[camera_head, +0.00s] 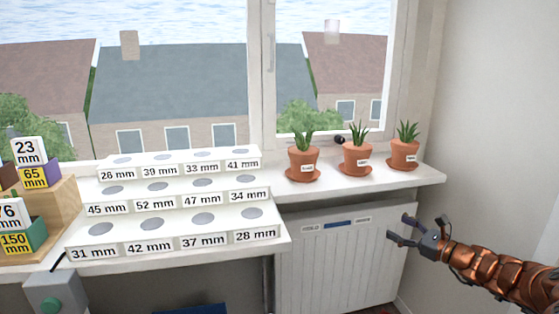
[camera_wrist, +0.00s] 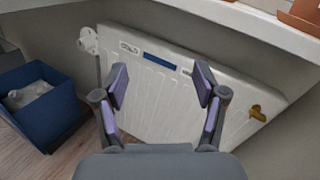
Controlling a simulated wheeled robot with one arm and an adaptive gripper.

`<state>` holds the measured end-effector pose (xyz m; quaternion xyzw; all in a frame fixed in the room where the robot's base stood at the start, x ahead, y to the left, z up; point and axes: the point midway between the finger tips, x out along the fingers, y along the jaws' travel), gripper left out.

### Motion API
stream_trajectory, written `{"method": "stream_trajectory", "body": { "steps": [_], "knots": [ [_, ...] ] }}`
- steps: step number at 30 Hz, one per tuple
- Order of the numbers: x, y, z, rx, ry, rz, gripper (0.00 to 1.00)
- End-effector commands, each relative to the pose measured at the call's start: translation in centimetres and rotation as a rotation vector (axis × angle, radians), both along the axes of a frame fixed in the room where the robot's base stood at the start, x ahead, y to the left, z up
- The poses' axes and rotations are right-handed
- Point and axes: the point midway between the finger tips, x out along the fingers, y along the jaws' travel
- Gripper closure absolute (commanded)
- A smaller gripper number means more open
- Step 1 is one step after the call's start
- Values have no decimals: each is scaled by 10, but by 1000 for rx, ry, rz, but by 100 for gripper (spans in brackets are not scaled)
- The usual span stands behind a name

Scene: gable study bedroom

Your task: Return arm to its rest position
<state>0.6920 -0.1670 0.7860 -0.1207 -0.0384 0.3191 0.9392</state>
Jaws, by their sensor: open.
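My gripper (camera_head: 402,232) is at the right in the head view, at the end of my copper-coloured arm, in front of the white radiator (camera_head: 340,262) and below the window sill. In the wrist view my gripper (camera_wrist: 160,90) has its two purple-padded fingers spread apart, with nothing between them. The radiator (camera_wrist: 165,100) lies beyond the fingers there. My arm reaches in from the right edge of the head view.
Three potted plants (camera_head: 303,160) stand on the sill (camera_head: 425,178) above my gripper. A stepped white rack (camera_head: 150,225) with labelled round spots is at the left, beside wooden blocks with number cards. A blue bin (camera_wrist: 45,105) stands on the floor at left. A wall is at right.

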Motion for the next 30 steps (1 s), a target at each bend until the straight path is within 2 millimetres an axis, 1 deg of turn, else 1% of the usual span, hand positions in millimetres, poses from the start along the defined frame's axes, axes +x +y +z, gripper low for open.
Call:
{"method": "stream_trajectory", "body": {
  "steps": [1, 2, 3, 4, 5, 6, 8, 9, 11, 12, 14, 15, 17, 18, 22, 25, 28, 30],
  "knots": [
    [-5, 28, 28, -40, -23, 61, 29],
    [-9, 42, 38, -63, -33, 94, 29],
    [-15, 63, 51, -98, -50, 143, 29],
    [-21, 78, 61, -126, -63, 179, 29],
    [-27, 94, 70, -151, -74, 215, 29],
    [-36, 114, 81, -187, -89, 266, 29],
    [-51, 143, 99, -247, -116, 340, 29],
    [-63, 162, 110, -287, -135, 390, 29],
    [-82, 189, 123, -352, -160, 469, 29],
    [-97, 206, 132, -394, -180, 520, 29],
    [-118, 228, 142, -460, -203, 596, 29],
    [-133, 242, 149, -504, -223, 643, 29],
    [-156, 260, 156, -572, -247, 718, 29],
    [-171, 270, 160, -614, -261, 766, 29],
    [-222, 294, 171, -761, -310, 916, 29],
    [-261, 304, 175, -872, -341, 1031, 29],
    [-298, 306, 179, -986, -368, 1139, 29],
    [-324, 304, 179, -1062, -379, 1217, 29]
  ]
}}
